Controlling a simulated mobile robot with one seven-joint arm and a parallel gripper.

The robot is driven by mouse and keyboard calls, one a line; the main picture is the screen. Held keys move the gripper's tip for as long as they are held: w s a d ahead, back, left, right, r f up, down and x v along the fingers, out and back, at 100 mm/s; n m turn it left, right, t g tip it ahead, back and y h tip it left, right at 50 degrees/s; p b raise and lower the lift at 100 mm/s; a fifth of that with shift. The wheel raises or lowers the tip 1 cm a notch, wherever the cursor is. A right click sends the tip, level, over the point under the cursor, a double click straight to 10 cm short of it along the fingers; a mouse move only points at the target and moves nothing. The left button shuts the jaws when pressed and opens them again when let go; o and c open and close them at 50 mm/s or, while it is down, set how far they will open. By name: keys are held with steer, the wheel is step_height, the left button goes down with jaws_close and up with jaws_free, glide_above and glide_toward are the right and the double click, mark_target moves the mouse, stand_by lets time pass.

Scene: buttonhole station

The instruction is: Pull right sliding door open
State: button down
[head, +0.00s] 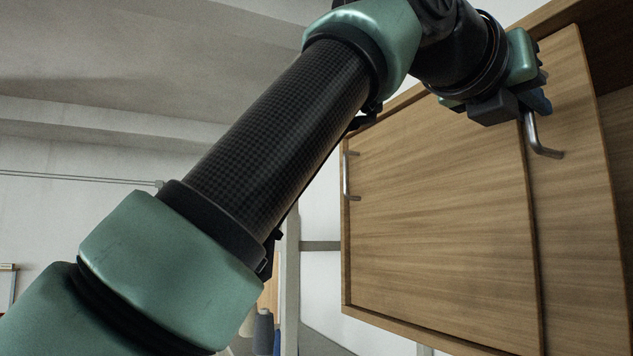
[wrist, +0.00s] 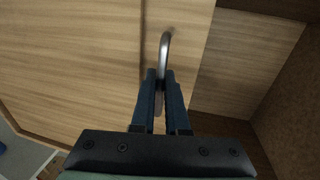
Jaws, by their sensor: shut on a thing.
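The right sliding door (head: 571,180) is a wooden panel at the right of the cabinet, with a bent metal bar handle (head: 541,146). The door also shows in the wrist view (wrist: 178,45), with its handle (wrist: 164,48) at the centre. My gripper (wrist: 160,88) is shut on this handle, one blue finger on each side of the bar. In the head view, the fingers (head: 535,103) are partly hidden by the gripper body. To the right of the door, the dark cabinet inside (wrist: 245,65) shows, so the door stands partly open.
The left door (head: 440,210) is a wide wooden panel with its own metal handle (head: 347,176) near its left edge. The cabinet frame (head: 445,346) runs below the doors. My arm crosses much of the head view. Open room lies to the left.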

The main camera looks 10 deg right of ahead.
steer(key=shift+s, duration=0.1)
steer(key=c, duration=0.9)
jaws_free()
steer(key=b+v, duration=0.3)
steer(key=v, duration=1)
